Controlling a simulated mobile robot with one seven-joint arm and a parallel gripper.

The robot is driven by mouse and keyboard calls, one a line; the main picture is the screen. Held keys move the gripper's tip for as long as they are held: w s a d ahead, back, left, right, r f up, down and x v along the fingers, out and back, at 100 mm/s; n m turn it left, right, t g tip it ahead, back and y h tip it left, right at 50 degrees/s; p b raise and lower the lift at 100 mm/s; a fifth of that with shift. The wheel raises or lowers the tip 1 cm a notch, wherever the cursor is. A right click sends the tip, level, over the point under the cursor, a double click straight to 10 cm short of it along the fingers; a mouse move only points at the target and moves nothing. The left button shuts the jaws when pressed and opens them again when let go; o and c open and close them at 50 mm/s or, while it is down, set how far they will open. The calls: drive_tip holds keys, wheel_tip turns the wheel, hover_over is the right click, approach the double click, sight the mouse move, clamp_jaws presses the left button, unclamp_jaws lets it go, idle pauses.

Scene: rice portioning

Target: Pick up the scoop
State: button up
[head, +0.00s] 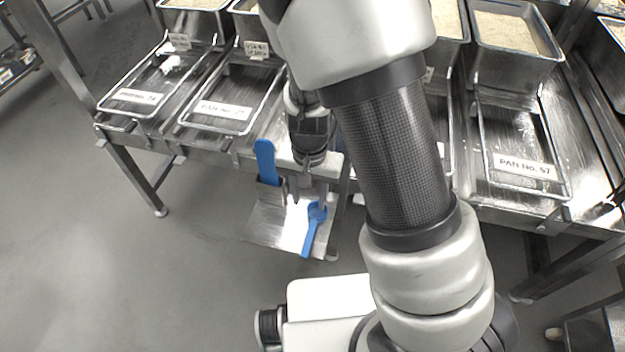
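A blue scoop (311,232) shows against a shiny metal plate (263,226) at the front of the bench, with its wider end up and its thin handle pointing down. A second blue tool (265,158), with a broad flat handle, stands upright in a small metal holder just left of my gripper. My gripper (302,189) points down just above the scoop's wider end and right of the second tool. Its fingers are small and dark here, so I cannot tell how far apart they are or whether they touch the scoop.
Metal benches carry shallow framed trays labelled with pan numbers, such as the right tray (522,165). Deep pans of rice (510,32) stand behind them. My arm hides the middle of the bench. The grey floor (90,270) at left is clear.

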drive_tip(key=b, duration=0.4)
hover_over(310, 234)
drive_tip(key=f, duration=1.1)
drive_tip(key=shift+s+d+f, duration=0.1)
drive_tip(key=shift+s+f, duration=0.15)
drive_tip(key=shift+s, duration=0.05)
drive_tip(key=f, duration=0.2)
drive_tip(key=f+b, duration=0.1)
drive_tip(key=f, duration=0.1)
drive_tip(key=f+b, duration=0.1)
drive_tip(key=f, duration=0.1)
drive_tip(key=shift+w+f, duration=0.2)
drive_tip(key=shift+w, duration=0.1)
clamp_jaws()
wheel_tip(310, 234, up, 16)
drive_tip(key=p, duration=0.9)
